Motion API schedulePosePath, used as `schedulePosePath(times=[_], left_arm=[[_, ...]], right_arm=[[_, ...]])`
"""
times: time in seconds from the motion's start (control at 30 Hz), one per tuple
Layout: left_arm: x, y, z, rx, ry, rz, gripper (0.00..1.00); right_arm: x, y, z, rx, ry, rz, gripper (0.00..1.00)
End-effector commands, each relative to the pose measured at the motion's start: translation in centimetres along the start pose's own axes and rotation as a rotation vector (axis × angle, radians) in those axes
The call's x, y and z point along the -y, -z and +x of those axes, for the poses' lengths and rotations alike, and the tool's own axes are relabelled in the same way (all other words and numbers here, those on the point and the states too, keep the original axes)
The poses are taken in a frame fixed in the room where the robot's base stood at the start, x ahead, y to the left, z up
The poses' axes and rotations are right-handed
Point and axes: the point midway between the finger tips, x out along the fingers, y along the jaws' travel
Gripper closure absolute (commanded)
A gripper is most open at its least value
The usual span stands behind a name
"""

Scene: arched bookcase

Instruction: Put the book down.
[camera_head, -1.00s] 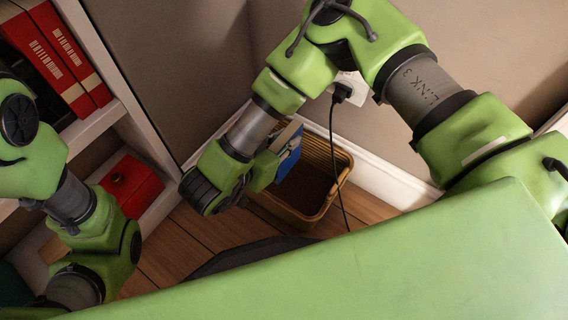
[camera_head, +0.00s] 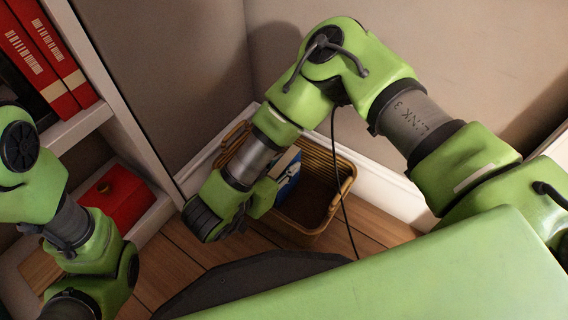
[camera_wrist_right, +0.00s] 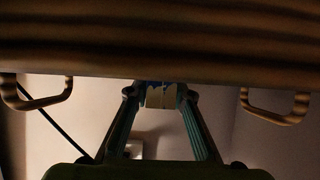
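A blue and white book (camera_head: 288,172) shows in the head view beside my right gripper, over the wicker basket (camera_head: 341,190). My right gripper (camera_wrist_right: 160,96) is shut on it; in the right wrist view the book's pale end (camera_wrist_right: 162,97) sits between the two fingertips. In the head view my right wrist hides the fingers and part of the book. A brown striped surface with two handles, apparently the basket (camera_wrist_right: 160,45), fills the top of the wrist view. I cannot tell whether the book touches the basket. My left arm is at the left; its gripper is out of view.
A white bookcase (camera_head: 140,150) at the left holds red binders (camera_head: 45,60) and a red box (camera_head: 117,197) on a lower shelf. A black cord (camera_head: 340,190) hangs in front of the basket. Walls and white skirting (camera_head: 385,185) close in behind it.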

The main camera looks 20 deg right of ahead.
Motion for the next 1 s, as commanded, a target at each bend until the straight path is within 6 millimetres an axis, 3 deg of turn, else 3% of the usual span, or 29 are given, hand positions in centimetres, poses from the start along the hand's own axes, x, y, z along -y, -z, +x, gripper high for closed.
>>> schedulePosePath(times=[0.47,1.0], left_arm=[[0.1,-0.1,0.3,0.001,0.0,0.0,0.6],[1.3,-2.2,6.3,0.001,0.0,0.001,0.6]], right_arm=[[0.0,0.4,-0.5,0.002,0.001,-0.001,0.66],[0.1,0.7,-9.9,0.001,0.004,-0.003,0.66]])
